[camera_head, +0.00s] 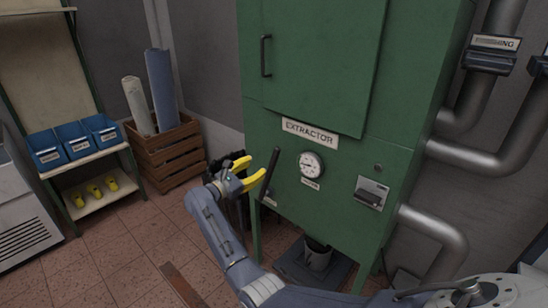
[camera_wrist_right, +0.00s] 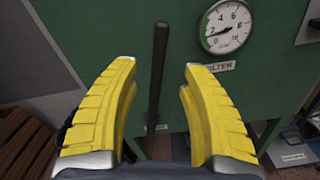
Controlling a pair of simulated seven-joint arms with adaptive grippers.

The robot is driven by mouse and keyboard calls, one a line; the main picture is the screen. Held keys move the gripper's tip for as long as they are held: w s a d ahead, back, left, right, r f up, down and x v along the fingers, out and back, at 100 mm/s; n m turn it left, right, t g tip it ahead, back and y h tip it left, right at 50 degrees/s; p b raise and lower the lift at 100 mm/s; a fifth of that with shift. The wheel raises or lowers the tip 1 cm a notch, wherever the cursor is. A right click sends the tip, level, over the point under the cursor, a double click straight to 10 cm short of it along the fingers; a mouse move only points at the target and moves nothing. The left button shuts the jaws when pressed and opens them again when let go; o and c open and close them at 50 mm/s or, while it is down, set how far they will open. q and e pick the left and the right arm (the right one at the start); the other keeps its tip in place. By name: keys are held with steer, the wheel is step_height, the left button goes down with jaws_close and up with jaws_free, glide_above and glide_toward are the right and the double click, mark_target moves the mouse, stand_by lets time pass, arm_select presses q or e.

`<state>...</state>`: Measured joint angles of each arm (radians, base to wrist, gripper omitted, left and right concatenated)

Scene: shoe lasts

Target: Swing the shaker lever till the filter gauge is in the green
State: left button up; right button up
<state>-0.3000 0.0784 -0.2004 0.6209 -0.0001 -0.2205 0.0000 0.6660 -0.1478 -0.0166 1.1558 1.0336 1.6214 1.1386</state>
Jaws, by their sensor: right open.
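The dark shaker lever (camera_head: 270,173) stands nearly upright on the front of the green extractor cabinet (camera_head: 345,201). My right gripper (camera_head: 256,168) is open, with its yellow fingers close to the lever. In the right wrist view, the lever (camera_wrist_right: 158,78) shows in the gap between the two fingers (camera_wrist_right: 159,68), with neither seen touching it. The round filter gauge (camera_head: 311,165) is right of the lever. In the wrist view, the gauge (camera_wrist_right: 226,26) has a green band at its low left end; its needle seems to point to the low left. My left gripper is out of view.
A wooden crate (camera_head: 168,165) with rolls and a shelf with blue bins (camera_head: 82,141) stand at the left. A bucket (camera_head: 317,256) sits under the cabinet. Grey pipes (camera_head: 470,160) run along the right. The tiled floor at the lower left is mostly clear.

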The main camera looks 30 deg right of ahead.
mark_target(273, 157)
steer(key=x, duration=1.1)
steer(key=shift+d, duration=0.2)
steer(key=shift+c, duration=0.2)
jaws_close()
